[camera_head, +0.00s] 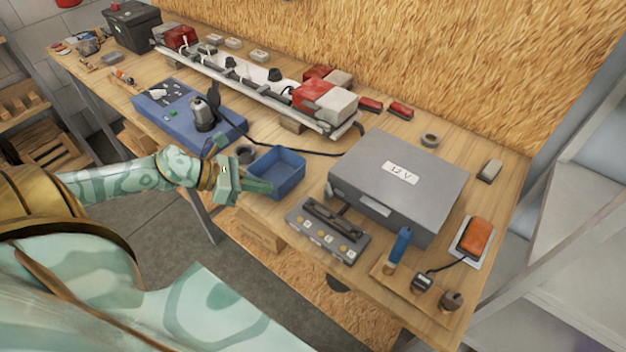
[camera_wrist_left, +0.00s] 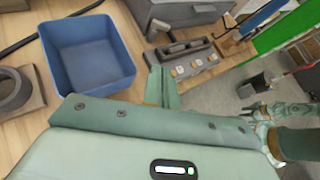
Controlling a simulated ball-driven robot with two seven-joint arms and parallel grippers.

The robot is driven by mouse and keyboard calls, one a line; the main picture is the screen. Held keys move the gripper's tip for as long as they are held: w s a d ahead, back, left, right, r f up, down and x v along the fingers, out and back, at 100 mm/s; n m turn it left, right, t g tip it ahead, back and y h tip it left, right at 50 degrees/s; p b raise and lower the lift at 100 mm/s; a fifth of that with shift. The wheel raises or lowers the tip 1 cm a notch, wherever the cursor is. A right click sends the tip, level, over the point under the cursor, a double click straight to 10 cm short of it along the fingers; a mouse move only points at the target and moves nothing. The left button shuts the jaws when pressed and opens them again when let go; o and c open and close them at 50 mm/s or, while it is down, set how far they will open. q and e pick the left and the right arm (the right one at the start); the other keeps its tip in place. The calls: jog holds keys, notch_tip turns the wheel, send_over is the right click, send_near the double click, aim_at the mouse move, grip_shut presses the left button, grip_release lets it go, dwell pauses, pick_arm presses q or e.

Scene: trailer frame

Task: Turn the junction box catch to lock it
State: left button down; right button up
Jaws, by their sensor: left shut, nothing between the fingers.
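The junction box looks to be the grey box (camera_head: 405,180) marked 12 V, lying closed on the workbench. A small light grey piece (camera_head: 375,207) on its front face may be the catch; its turn position is too small to tell. The wrist view shows part of the box (camera_wrist_left: 190,12) at the top edge. My left gripper (camera_head: 268,188) is shut and empty, in front of the blue bin and left of the box, apart from the box. Its fingers (camera_wrist_left: 163,78) also show in the left wrist view. Part of my right arm, seemingly with its gripper (camera_wrist_left: 257,110), shows there at the right; its jaws are unclear.
A blue open bin (camera_head: 293,170) stands by the left gripper. A dark switch panel (camera_head: 327,240) lies before the box. A blue-handled tool (camera_head: 400,245) and an orange-topped item (camera_head: 475,238) are at right. A cable runs behind the bin to the box.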

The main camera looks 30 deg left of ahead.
aim_at(329, 189)
pick_arm(q)
jog(key=shift+m, duration=0.7)
jog(key=x, duration=0.9)
jog(key=shift+w+d+r, duration=0.1)
jog(key=shift+w+d, duration=0.05)
jog(key=shift+w, duration=0.25)
jog(key=w+d, duration=0.2)
jog(key=shift+w+d+p, duration=0.15)
jog(key=shift+w+p, duration=0.1)
jog(key=shift+p, duration=0.05)
jog(key=shift+w+d+f, duration=0.2)
jog(key=shift+w+d, duration=0.05)
jog(key=shift+d, duration=0.05)
pick_arm(e)
jog(key=shift+s+r, duration=0.15)
jog(key=shift+r, duration=0.2)
